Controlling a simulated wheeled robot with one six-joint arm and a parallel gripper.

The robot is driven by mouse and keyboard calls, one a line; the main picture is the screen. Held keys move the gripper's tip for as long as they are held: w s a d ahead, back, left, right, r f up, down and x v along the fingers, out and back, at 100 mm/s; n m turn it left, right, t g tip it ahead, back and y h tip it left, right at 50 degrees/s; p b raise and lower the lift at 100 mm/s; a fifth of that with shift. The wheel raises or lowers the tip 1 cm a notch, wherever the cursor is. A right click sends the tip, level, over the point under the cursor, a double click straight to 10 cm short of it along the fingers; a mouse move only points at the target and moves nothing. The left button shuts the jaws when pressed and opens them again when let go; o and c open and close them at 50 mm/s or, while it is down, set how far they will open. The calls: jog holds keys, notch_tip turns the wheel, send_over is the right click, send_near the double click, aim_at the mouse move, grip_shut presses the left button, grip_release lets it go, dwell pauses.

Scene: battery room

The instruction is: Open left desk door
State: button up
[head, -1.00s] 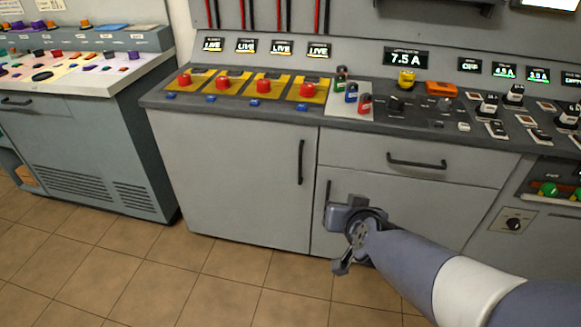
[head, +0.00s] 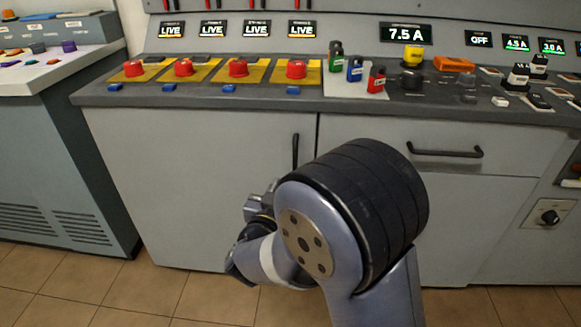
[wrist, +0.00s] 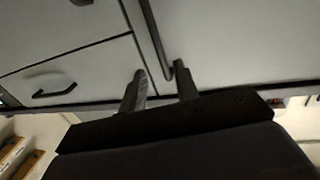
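The left desk door (head: 200,180) is a flat grey panel, shut flush with the desk front. Its dark vertical bar handle (head: 296,150) is near the right edge; my arm hides the handle's lower part in the head view. My gripper (head: 258,203) is low in front of this door, partly hidden by my own arm. In the wrist view, my gripper (wrist: 159,88) has its two fingers apart. The handle (wrist: 154,40) comes down to the gap between them, with its end close to the right fingertip. I cannot tell if they touch.
A drawer with a dark handle (head: 445,151) is right of the door. Red buttons (head: 238,68) and small switches line the desktop above. Another console (head: 50,150) stands at the left. Tiled floor (head: 170,295) lies in front.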

aim_at(294, 165)
jog(key=b+x, duration=0.2)
jog(key=x, duration=0.8)
jog(key=shift+d, duration=0.15)
jog(key=shift+c, duration=0.4)
grip_shut()
